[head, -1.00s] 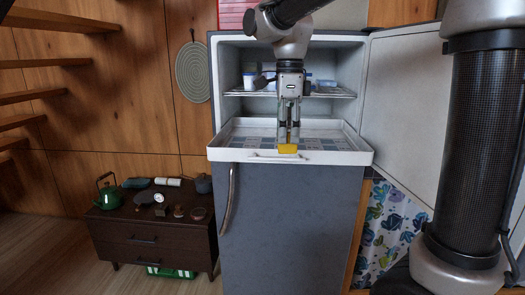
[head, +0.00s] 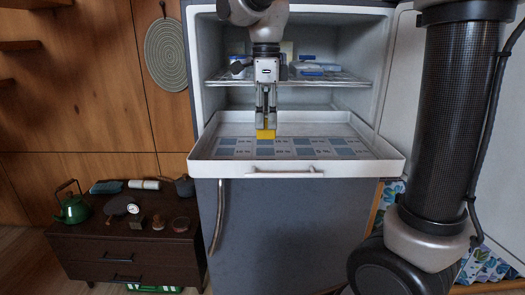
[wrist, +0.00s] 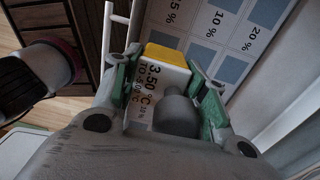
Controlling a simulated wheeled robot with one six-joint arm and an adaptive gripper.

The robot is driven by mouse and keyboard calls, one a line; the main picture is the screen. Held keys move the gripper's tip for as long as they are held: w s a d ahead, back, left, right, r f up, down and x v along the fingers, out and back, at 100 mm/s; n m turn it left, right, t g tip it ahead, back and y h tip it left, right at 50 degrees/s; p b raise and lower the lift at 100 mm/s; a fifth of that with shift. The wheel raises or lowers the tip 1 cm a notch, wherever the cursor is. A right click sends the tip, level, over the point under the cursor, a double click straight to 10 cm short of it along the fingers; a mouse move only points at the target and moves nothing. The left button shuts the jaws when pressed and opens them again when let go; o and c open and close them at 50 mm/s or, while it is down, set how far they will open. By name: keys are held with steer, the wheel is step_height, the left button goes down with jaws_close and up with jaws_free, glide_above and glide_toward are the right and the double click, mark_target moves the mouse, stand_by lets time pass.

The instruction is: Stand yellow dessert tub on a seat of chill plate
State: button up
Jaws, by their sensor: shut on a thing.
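The yellow dessert tub (head: 265,134) is in my gripper (head: 266,128), over the back left part of the chill plate. In the wrist view the tub (wrist: 166,56) shows a yellow end and a white side printed "3.50", held between the green-padded fingers of my gripper (wrist: 165,90). The chill plate (head: 230,168) is a white-rimmed pulled-out tray with blue and pale squares printed with percentages. In the wrist view its printed squares (wrist: 228,38) lie beyond the tub. I cannot tell whether the tub touches the plate.
The fridge shelf (head: 290,79) behind holds several tubs and packs. The open fridge door (head: 400,75) stands at the right. A dark low cabinet (head: 125,245) at the left carries a green kettle (head: 72,207) and several small things. The right half of the plate is empty.

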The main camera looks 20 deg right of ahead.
step_height(320, 180, down, 8)
steer(key=shift+r, duration=0.2)
steer(key=o, duration=1.1)
steer(key=shift+f, duration=0.15)
